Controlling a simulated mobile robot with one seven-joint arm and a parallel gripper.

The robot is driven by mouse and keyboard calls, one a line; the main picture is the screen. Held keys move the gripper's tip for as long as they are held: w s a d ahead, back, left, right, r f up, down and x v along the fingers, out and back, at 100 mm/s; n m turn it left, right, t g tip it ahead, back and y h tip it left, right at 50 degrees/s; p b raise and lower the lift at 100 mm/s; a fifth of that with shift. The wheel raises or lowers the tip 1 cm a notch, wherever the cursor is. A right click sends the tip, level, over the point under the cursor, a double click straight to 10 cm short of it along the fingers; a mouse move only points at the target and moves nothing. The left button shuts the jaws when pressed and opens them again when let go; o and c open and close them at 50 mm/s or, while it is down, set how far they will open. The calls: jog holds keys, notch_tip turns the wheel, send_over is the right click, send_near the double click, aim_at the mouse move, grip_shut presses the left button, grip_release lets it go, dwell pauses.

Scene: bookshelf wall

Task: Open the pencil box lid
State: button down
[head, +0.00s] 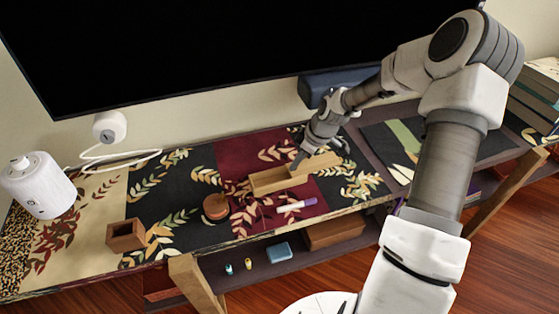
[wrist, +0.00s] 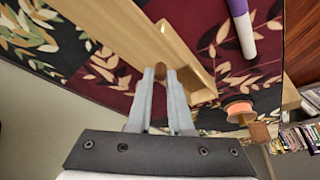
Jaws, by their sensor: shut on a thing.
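The pencil box (head: 270,182) is a long light-wood box lying on the dark red part of the patterned cloth. In the wrist view the pale wood (wrist: 125,28) runs diagonally from the top left, with a lower wooden edge beside it. My gripper (head: 297,165) reaches down from the right onto the box. In the wrist view its two grey fingers (wrist: 165,72) are close together on a small brown part at the wood, which looks like a knob of the lid. The fingers hide most of this part. I cannot tell how far the lid is open.
A purple and white marker (head: 298,204) lies in front of the box. A round wooden piece with a reddish band (head: 215,207) and a square wooden holder (head: 126,235) stand to the left. A white speaker (head: 38,185) is far left. A dark screen (head: 190,45) hangs behind.

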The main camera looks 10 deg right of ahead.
jog(key=shift+d, duration=0.1)
jog(key=c, duration=0.8)
grip_release()
jog(key=shift+r, duration=0.15)
jog(key=p+v, duration=0.4)
jog(key=v, duration=1.3)
jog(key=shift+d, duration=0.1)
